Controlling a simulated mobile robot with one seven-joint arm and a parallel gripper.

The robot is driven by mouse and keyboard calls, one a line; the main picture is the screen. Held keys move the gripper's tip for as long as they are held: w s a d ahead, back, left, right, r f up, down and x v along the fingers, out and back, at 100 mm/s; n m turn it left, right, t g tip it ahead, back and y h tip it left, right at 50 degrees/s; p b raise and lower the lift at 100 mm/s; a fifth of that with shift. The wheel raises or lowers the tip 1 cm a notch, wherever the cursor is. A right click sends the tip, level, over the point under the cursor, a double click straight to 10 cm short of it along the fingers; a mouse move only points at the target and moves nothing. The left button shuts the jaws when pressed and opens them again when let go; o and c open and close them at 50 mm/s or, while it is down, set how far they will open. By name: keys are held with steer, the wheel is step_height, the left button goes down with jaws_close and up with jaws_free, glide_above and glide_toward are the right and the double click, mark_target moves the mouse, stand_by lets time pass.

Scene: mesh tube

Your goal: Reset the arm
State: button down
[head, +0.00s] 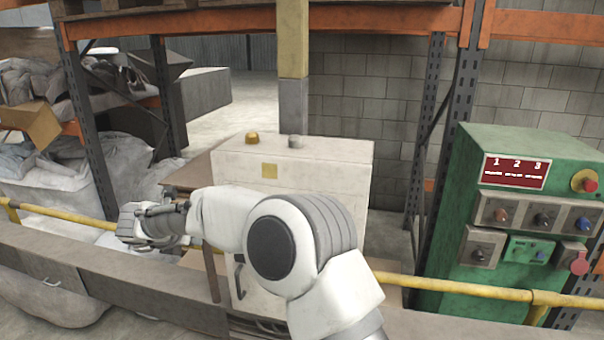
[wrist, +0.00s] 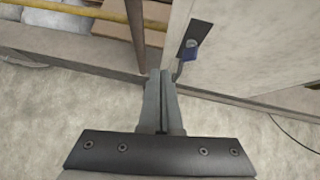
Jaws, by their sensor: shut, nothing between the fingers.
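My arm (head: 290,245) reaches from the lower right across the middle of the head view toward the left. My gripper is at the left end of the arm in the head view, where its fingers are hard to make out. In the wrist view my gripper (wrist: 162,75) shows its two fingers pressed together with nothing between them. The fingertips appear near the lower edge of a pale cabinet, close to a dark plate with a blue-grey part. I cannot tell whether they touch anything.
A pale cabinet (head: 348,160) stands behind my arm. A green control box (head: 455,235) with knobs and a red display is at the right. A yellow rail (head: 440,284) and a grey beam (head: 120,282) run across the front. Shelving with bags stands at the left.

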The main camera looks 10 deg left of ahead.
steer(key=w+d+r+n+t+y, duration=0.1)
steer(key=d+r+n+t+y, duration=0.1)
steer(key=d+r+n, duration=0.45)
steer(key=w+d+r+n+t+y, duration=0.15)
steer(key=r+n, duration=0.25)
steer(key=r, duration=0.5)
steer(key=d+r+n+t+y, duration=0.1)
steer(key=d+r+n+y, duration=0.2)
steer(key=r+n, duration=0.35)
steer(key=s+d+r+n+g, duration=0.2)
steer(key=s+d+r+n, duration=0.1)
steer(key=s+d+n, duration=0.6)
steer(key=s+d+f+n+g+h, duration=0.3)
steer(key=s+d+f, duration=0.4)
steer(key=s+d, duration=0.4)
steer(key=s+d+f+n+g+h, duration=0.3)
steer(key=s+d+f+n, duration=0.3)
steer(key=s+d, duration=0.5)
steer(key=d+f, duration=0.2)
steer(key=d, duration=0.4)
steer(key=shift+s+d+n+h, duration=0.3)
steer(key=shift+s+d+h, duration=0.05)
steer(key=c, duration=1.5)
jaws_free()
steer(key=shift+c, duration=0.2)
